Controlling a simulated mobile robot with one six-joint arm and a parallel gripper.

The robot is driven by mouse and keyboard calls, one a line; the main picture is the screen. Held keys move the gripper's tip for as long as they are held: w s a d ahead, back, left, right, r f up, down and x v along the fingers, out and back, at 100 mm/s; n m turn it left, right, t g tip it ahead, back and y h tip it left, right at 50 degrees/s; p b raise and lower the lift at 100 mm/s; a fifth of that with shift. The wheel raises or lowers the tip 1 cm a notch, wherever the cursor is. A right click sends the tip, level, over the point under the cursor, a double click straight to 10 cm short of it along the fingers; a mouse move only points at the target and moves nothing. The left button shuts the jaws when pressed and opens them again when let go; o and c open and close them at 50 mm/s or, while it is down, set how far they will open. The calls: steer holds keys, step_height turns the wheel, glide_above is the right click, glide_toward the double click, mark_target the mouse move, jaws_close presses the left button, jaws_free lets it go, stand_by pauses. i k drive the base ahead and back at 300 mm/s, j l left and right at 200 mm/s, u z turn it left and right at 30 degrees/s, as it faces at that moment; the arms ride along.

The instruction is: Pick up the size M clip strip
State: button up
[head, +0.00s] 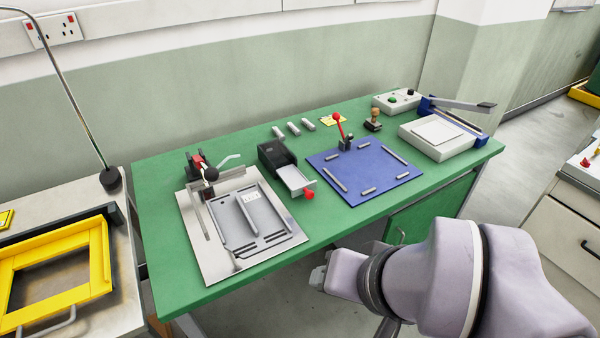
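Three short grey strips stand in a row near the back of the green table: a left strip (278,132), a middle strip (293,128) and a right strip (308,124). They look like the clip strips, but no size mark is readable, so I cannot tell which is size M. My gripper (318,279) shows only in part at the end of my arm, low in the view in front of the table's front edge. It is well away from the strips. Its fingers are too hidden to tell open from shut.
On the green table (160,215) stand a metal plate fixture (222,274), a black box with a drawer (272,153), a blue plate (375,170) with a red-knobbed lever, a stamp (373,121), a button box (396,102) and a lever-arm device (432,148). A yellow frame (50,256) lies left.

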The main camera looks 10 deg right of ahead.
mark_target(276, 130)
steer(key=i+l+u, duration=0.35)
steer(key=i+l, duration=0.2)
steer(key=l, duration=0.2)
steer(key=i+l, duration=0.2)
steer(key=l, duration=0.15)
steer(key=i+l+u, duration=0.15)
steer(key=l, duration=0.2)
steer(key=i+l+u, duration=0.1)
steer(key=l, duration=0.25)
steer(key=i+l+u, duration=0.1)
steer(key=i+l, duration=0.15)
steer(key=l, duration=0.1)
